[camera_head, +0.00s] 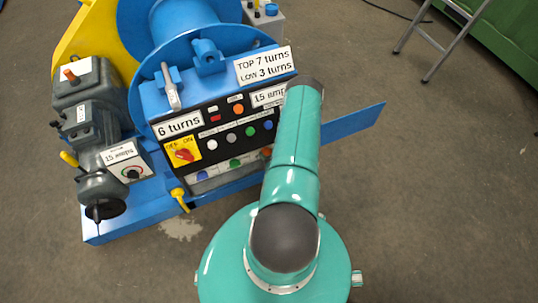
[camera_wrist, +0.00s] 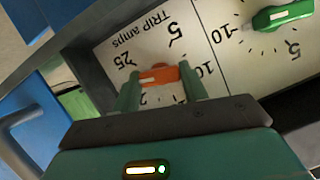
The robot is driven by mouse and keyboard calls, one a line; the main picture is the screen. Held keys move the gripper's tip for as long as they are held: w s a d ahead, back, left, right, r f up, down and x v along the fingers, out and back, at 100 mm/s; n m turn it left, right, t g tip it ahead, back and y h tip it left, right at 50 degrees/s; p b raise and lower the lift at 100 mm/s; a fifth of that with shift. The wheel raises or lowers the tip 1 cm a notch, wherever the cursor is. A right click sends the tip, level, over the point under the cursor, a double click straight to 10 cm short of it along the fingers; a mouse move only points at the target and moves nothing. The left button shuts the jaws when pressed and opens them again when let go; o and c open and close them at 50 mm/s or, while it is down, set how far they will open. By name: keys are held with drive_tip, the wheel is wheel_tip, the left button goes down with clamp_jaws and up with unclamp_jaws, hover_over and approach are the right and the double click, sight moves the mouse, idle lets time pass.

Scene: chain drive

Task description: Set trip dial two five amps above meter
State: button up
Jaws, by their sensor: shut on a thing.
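The trip dial's white plate (camera_wrist: 143,48) shows upside down in the wrist view, lettered "TRIP amps". Its numbers 25, 5 and 10 can be read; one at the bottom is partly hidden. The dial's orange knob (camera_wrist: 159,73) lies between the two fingers of my gripper (camera_wrist: 160,77), which is shut on it. A white mark on the knob is toward the picture's left, a little below the 25. A "15 amps" sign (camera_head: 268,97) on the panel is partly covered by my arm.
A green knob (camera_wrist: 283,15) with its own scale sits close to the right in the wrist view. The head view shows a panel with several buttons, a red-and-yellow switch (camera_head: 184,153), a small dial box (camera_head: 130,172) labelled "15 amps", and a blue drum behind. Open floor lies right.

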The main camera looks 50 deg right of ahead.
drive_tip(key=n, duration=0.1)
drive_tip(key=n+g+h, duration=0.1)
drive_tip(key=shift+w+a+n+h, duration=0.1)
drive_tip(key=shift+a+n+h, duration=0.05)
drive_tip(key=shift+n+h, duration=0.15)
drive_tip(key=shift+n+g+h, duration=0.3)
drive_tip(key=shift+n+h, duration=0.4)
drive_tip(key=shift+n, duration=0.5)
drive_tip(key=o, duration=1)
drive_tip(key=v, duration=0.7)
drive_tip(key=shift+a, duration=0.2)
drive_tip(key=shift+a, duration=0.1)
